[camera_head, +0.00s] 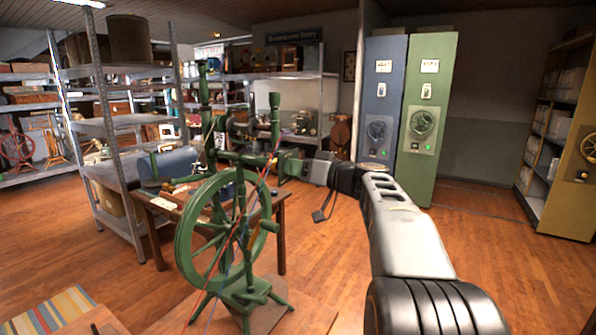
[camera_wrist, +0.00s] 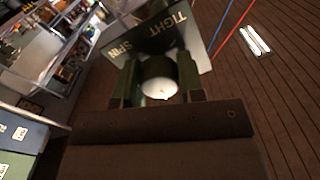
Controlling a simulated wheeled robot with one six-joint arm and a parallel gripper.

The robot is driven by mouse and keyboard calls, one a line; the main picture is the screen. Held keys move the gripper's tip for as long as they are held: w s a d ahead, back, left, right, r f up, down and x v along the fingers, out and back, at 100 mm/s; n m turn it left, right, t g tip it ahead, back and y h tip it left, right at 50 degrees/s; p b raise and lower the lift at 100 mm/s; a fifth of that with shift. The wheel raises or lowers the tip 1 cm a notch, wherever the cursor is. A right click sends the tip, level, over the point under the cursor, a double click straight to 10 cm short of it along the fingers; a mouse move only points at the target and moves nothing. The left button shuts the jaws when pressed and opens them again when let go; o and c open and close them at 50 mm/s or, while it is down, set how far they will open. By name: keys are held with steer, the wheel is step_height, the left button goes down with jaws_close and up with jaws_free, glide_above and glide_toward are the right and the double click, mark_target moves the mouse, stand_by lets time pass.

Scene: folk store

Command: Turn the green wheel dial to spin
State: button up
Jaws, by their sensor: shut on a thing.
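A green spinning wheel (camera_head: 185,247) stands upright on the floor platform at the left middle of the head view. My gripper (camera_head: 274,163) reaches in from the right to its upper part. In the wrist view, my gripper (camera_wrist: 160,85) has its two green jaws closed around a dial with a pale round face (camera_wrist: 158,89) and a dark green body.
A wooden table (camera_head: 265,207) with tools stands close behind the wheel. Metal shelves (camera_head: 118,122) stand at the left. Blue (camera_head: 383,100) and green cabinets (camera_head: 428,150) stand behind my arm. Red and blue cords (camera_wrist: 228,35) pass near the plate. The floor at right is clear.

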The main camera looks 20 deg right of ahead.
steer(key=m+b, duration=0.1)
steer(key=m, duration=0.4)
steer(key=shift+f+b, duration=0.1)
steer(key=shift+b, duration=0.25)
steer(key=m, duration=0.5)
steer(key=shift+m, duration=0.4)
steer(key=m+p, duration=0.2)
steer(key=m, duration=0.4)
steer(key=shift+p, duration=0.3)
steer(key=m+p, duration=0.2)
steer(key=m, duration=0.3)
steer(key=shift+p, duration=0.3)
steer(key=shift+f+m, duration=0.1)
steer(key=shift+m, duration=0.3)
steer(key=o, duration=0.9)
steer(key=shift+s+d, duration=0.1)
